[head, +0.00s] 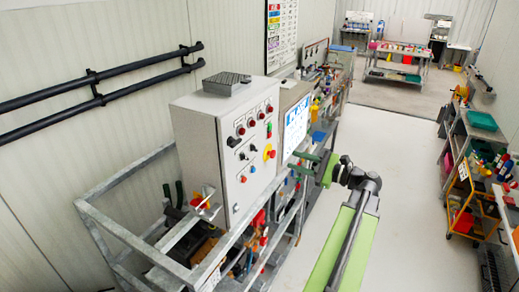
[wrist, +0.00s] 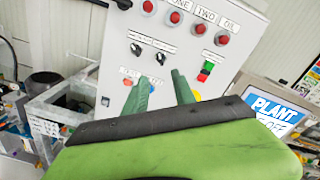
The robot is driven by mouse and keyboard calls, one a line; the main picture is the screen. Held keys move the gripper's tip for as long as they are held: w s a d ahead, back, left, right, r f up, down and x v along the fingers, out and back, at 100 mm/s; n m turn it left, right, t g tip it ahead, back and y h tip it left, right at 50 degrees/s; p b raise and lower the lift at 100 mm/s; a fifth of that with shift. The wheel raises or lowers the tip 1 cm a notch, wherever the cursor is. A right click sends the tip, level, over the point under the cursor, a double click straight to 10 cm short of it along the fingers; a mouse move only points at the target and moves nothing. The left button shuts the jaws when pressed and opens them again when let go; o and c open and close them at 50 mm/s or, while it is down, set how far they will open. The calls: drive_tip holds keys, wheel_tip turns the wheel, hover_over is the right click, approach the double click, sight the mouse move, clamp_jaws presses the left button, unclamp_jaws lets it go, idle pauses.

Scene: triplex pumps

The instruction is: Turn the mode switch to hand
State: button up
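The grey control cabinet (head: 225,150) stands left of my arm, its front panel facing right. Two black rotary knobs sit on the panel, a left one (wrist: 135,48) and a right one (wrist: 160,58); they also show small in the head view (head: 233,141). Their labels are too small to read, so I cannot tell which is the mode switch. My gripper (wrist: 162,76) has two green fingers spread apart, with nothing between them. It is in front of the panel, its fingertips showing below the knobs in the wrist view. In the head view my gripper (head: 303,161) is right of the cabinet.
Red lamps (wrist: 184,31) line the panel top; green and red buttons (wrist: 206,71) sit at its right. A screen (wrist: 279,108) reading "PLANT OFF" stands beside the cabinet. A metal rail frame (head: 130,232) surrounds the pumps. The floor (head: 400,150) to the right is clear.

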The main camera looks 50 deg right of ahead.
sight(257, 149)
drive_tip(key=x, duration=1.5)
clamp_jaws()
